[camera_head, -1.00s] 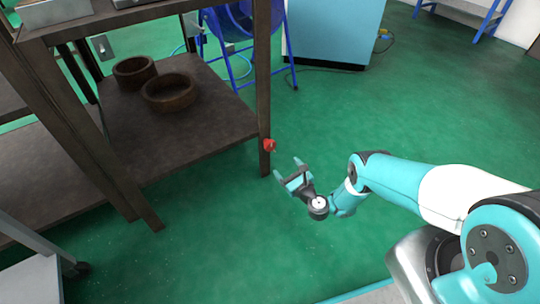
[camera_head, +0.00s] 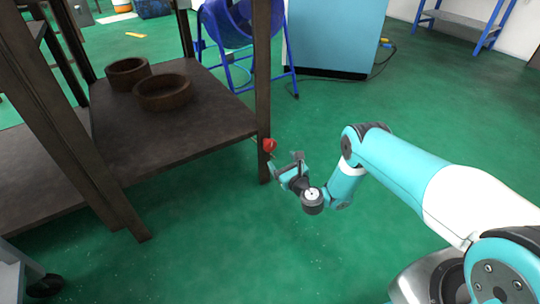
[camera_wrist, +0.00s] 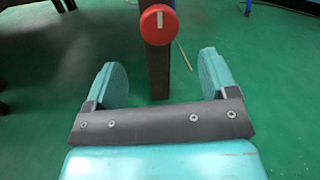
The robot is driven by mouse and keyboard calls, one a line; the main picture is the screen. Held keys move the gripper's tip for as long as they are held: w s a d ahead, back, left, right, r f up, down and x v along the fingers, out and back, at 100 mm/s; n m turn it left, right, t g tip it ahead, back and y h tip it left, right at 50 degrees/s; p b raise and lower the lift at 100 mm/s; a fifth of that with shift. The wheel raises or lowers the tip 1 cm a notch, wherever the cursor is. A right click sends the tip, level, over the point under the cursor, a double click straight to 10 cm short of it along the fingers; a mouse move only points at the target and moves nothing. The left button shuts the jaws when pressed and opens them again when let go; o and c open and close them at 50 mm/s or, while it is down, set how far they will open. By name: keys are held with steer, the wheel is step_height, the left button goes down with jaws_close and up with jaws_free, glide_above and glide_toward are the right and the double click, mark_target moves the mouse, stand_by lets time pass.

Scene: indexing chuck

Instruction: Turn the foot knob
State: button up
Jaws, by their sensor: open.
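The foot knob (camera_head: 269,145) is a small red knob on the lower part of the dark table leg (camera_head: 263,100). In the wrist view the red knob (camera_wrist: 158,24) shows a round face with a white line at its top, running roughly upright. My gripper (camera_head: 286,163) is just to the right of and below the knob in the head view. In the wrist view my gripper (camera_wrist: 161,80) is open and empty. The knob appears above and between its two teal fingers, apart from them. The leg (camera_wrist: 159,72) runs down between the fingers.
Two brown rings (camera_head: 162,92) lie on the dark lower shelf (camera_head: 165,135) left of the leg. A blue drum on a stand (camera_head: 228,25) and a light blue cabinet (camera_head: 335,35) stand behind. The green floor (camera_head: 420,110) right of the leg is clear.

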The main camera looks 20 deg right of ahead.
mark_target(271, 147)
steer(key=b+x, duration=0.3)
steer(key=b, duration=0.2)
steer(key=shift+w+a, duration=0.2)
steer(key=shift+w, duration=0.15)
steer(key=shift+b+x, duration=0.8)
steer(key=shift+x, duration=0.65)
steer(key=shift+b+x, duration=0.6)
steer(key=shift+x, duration=0.25)
steer(key=shift+w+r+b, duration=0.1)
steer(key=shift+w+b, duration=0.2)
steer(key=shift+w, duration=0.4)
steer(key=c, duration=0.9)
steer(key=shift+n, duration=0.3)
